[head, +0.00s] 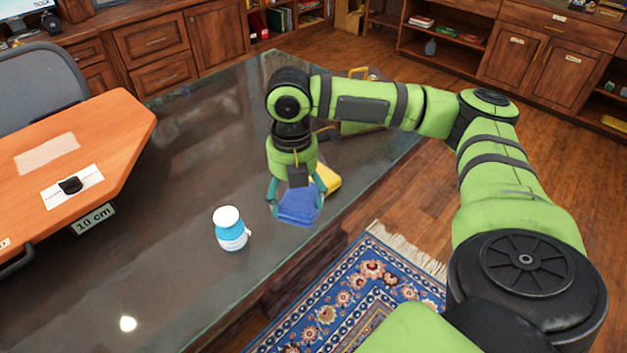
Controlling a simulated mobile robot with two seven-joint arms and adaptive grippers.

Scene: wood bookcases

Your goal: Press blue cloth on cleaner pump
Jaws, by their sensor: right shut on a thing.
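The blue cloth (297,207) is at the right part of the dark glass-topped table. My right gripper (296,196) comes down over it from above, and its fingers are shut on the cloth. The cleaner bottle (230,230), white and blue with a white top, stands upright on the table to the left of the cloth and nearer the front edge. A gap lies between cloth and bottle. Whether the cloth still touches the table I cannot tell. My left gripper is not in view.
A yellow thing (327,178) lies just behind the cloth, partly hidden by my right gripper. An orange wooden board (110,125) with a "10 cm" label takes up the left. The table (180,280) is clear in front of the bottle. A patterned rug (350,295) lies below the table's edge.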

